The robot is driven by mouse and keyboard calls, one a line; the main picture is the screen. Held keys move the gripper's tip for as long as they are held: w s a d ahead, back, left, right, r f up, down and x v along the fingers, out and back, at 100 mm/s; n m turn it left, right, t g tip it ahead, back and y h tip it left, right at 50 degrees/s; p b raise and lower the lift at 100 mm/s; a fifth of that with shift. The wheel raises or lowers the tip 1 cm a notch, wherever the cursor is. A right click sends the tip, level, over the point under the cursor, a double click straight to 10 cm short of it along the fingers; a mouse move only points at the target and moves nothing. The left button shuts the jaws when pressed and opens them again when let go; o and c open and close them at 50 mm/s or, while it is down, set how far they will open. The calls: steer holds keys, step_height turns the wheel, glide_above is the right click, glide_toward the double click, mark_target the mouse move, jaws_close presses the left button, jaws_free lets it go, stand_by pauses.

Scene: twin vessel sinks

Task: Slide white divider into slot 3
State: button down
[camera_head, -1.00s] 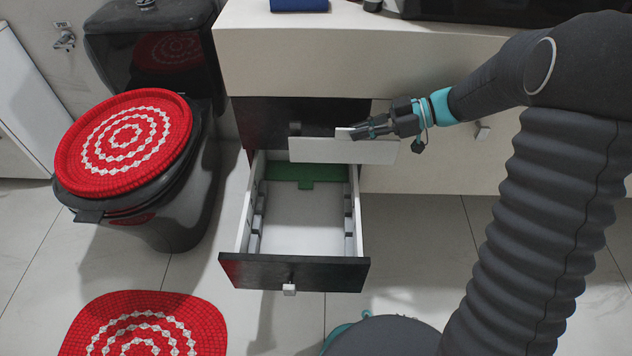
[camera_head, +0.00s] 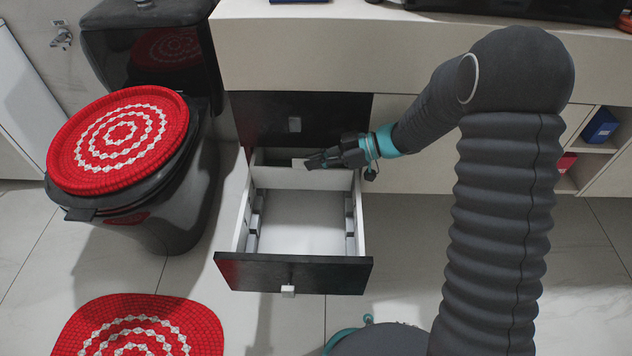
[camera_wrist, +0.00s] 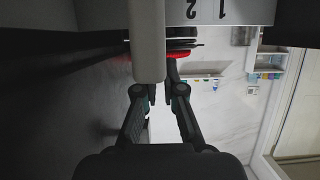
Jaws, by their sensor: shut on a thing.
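The white divider (camera_head: 300,180) spans the width of the open drawer (camera_head: 292,272) near its back end. Its lower part appears down between the drawer's side walls; I cannot tell how deep it sits or which slot it lines up with. My gripper (camera_head: 318,160) is shut on the divider's top edge, right of its middle. In the wrist view the divider (camera_wrist: 147,40) is a pale upright strip between the fingers (camera_wrist: 155,82). A pale wall (camera_wrist: 240,12) there carries upside-down numbers 1 and 2. The green divider is hidden from view now.
Grey notched rails (camera_head: 255,218) line both drawer side walls, and the drawer floor in front of the divider is bare. The closed upper drawer front (camera_head: 330,125) is just behind my gripper. A black toilet (camera_head: 180,215) stands left.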

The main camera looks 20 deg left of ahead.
mark_target(316, 179)
steer(key=shift+f+b, duration=0.6)
steer(key=shift+f, duration=2.75)
steer(key=shift+f, duration=0.15)
steer(key=c, duration=1.3)
jaws_free()
steer(key=shift+r, duration=0.2)
steer(key=p+v, duration=0.2)
steer(key=v, duration=1)
steer(key=shift+f, duration=0.1)
steer(key=shift+s+d, duration=0.1)
